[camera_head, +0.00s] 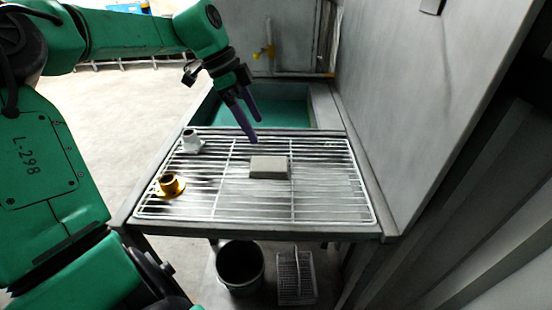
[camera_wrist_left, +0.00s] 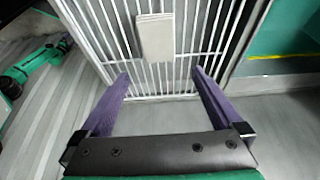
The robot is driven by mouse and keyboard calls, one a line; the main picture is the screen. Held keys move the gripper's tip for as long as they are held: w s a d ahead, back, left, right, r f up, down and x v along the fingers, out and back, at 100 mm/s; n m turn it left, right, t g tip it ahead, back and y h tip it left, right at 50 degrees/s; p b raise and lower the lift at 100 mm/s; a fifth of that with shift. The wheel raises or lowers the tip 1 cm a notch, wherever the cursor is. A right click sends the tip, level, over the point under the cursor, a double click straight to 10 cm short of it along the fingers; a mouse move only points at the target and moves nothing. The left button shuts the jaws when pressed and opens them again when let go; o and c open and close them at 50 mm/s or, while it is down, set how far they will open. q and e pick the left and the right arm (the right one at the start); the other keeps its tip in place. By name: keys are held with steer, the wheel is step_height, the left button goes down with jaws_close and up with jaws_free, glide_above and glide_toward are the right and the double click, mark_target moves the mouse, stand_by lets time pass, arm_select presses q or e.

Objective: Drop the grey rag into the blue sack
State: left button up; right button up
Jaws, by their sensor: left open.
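The grey rag (camera_head: 269,167) looks like a flat, folded, pale grey block lying on the wire rack (camera_head: 215,208). It also shows in the left wrist view (camera_wrist_left: 155,37), beyond the fingertips and near the top middle. My left gripper (camera_head: 255,131) has purple fingers that are spread apart with nothing between them. It is above the rack, up and slightly left of the rag in the head view; the left wrist view shows the same open fingers (camera_wrist_left: 160,72). My right gripper is not in view. I cannot make out a blue sack for sure.
A grey wall (camera_head: 415,100) bounds the right. A dark bucket (camera_head: 240,270) and wire basket (camera_head: 296,278) are below.

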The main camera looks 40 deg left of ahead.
arm_select(q)
glide_toward(275, 164)
steer(key=shift+s+d+f, duration=0.15)
steer(key=shift+d+f, duration=0.1)
steer(key=shift+f, duration=0.45)
steer(key=x, duration=0.7)
steer(key=shift+w+r, duration=0.1)
steer(key=shift+w, duration=0.35)
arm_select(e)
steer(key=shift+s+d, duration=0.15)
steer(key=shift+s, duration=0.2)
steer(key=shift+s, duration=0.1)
arm_select(q)
steer(key=shift+f, duration=0.45)
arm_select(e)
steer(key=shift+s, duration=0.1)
arm_select(q)
steer(key=c, duration=1.1)
